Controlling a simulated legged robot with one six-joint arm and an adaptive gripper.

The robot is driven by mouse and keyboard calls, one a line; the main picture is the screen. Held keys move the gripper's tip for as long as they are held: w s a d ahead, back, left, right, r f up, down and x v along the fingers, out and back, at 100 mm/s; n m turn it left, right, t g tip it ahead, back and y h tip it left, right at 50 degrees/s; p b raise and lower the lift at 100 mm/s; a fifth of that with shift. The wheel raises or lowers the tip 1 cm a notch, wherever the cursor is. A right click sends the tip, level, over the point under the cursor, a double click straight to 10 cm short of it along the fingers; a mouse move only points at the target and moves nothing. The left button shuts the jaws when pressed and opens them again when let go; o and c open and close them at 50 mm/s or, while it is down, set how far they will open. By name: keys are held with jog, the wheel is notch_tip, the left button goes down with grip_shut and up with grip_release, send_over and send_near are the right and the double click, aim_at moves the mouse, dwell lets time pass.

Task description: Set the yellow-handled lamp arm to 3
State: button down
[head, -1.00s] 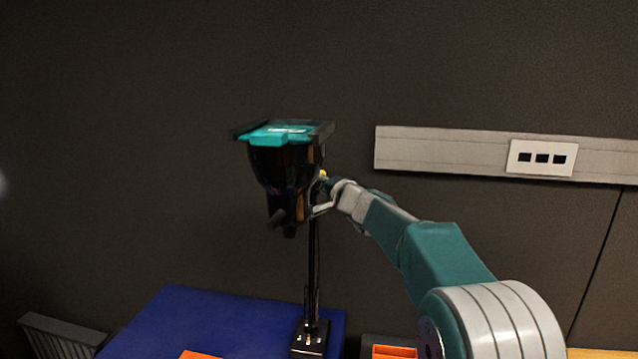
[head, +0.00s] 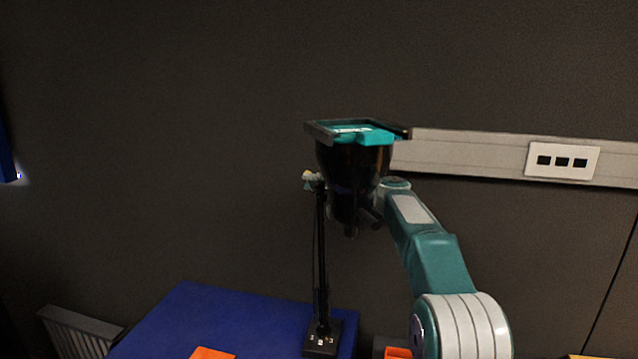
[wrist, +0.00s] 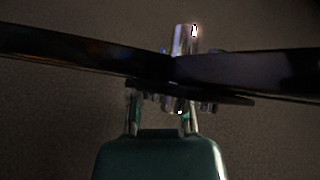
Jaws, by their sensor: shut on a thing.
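The lamp has a black base (head: 321,345) with small white marks, too small to read, and a thin upright black pole (head: 320,250). A small pale yellowish piece, apparently the handle (head: 308,176), shows at the pole top, left of the head. In the wrist view my gripper (wrist: 165,106) is closed at the lamp, on what seems the handle. Dark bars (wrist: 80,50) cross there; the handle's yellow is not clear.
A blue surface (head: 215,320) lies below, with orange items (head: 212,353) at its front edge. A grey rail (head: 470,155) with a white socket plate (head: 562,161) runs along the dark wall. A slatted grey unit (head: 80,330) is at lower left.

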jog(key=shift+s+a+f+n+g+y, duration=0.1)
jog(key=shift+a+f+n+g+y, duration=0.25)
jog(key=shift+g, duration=0.35)
jog(key=shift+s+a+n+g+y, duration=0.15)
jog(key=shift+a+n+g, duration=0.15)
jog(key=shift+n+g, duration=0.35)
jog(key=shift+a+g, duration=0.1)
jog(key=shift+g, duration=0.25)
jog(key=c, duration=0.6)
grip_release()
jog(key=shift+f, duration=0.1)
jog(key=shift+r, duration=0.25)
jog(key=d, duration=0.4)
jog(key=s+d, duration=0.1)
jog(key=d, duration=0.2)
jog(key=s+d, duration=0.1)
jog(key=d, duration=0.3)
jog(key=shift+s+d+f, duration=0.1)
jog(key=shift+s+d, duration=0.05)
jog(key=shift+d, duration=0.15)
